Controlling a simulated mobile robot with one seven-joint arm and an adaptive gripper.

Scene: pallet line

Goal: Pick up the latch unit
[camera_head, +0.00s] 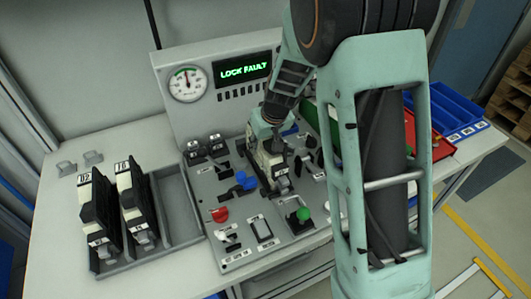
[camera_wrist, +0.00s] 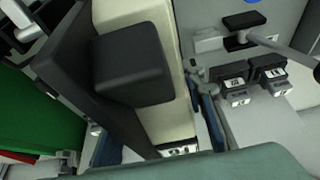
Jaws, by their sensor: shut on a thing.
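A cream and black latch unit (camera_head: 268,163) is at the middle of the grey control panel, partly hidden by my gripper. My gripper (camera_head: 272,130) points down and is shut on it. In the wrist view the held latch unit (camera_wrist: 155,75) fills the middle, a cream body with a black block on its face. Blue-grey finger parts of my gripper (camera_wrist: 160,140) show on both sides of it. Two more latch units, a left one (camera_head: 98,212) and a right one (camera_head: 136,203), stand in a grey tray (camera_head: 182,205). I cannot tell whether the held unit touches the panel.
The panel (camera_head: 205,180) carries a red knob (camera_head: 219,215), a blue knob (camera_head: 245,181), a green button (camera_head: 303,214) and levers. Behind stand a gauge (camera_head: 187,84) and a display reading "LOCK FAULT" (camera_head: 245,71). Blue bins (camera_head: 455,108) and a red tray (camera_head: 435,145) are at right.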

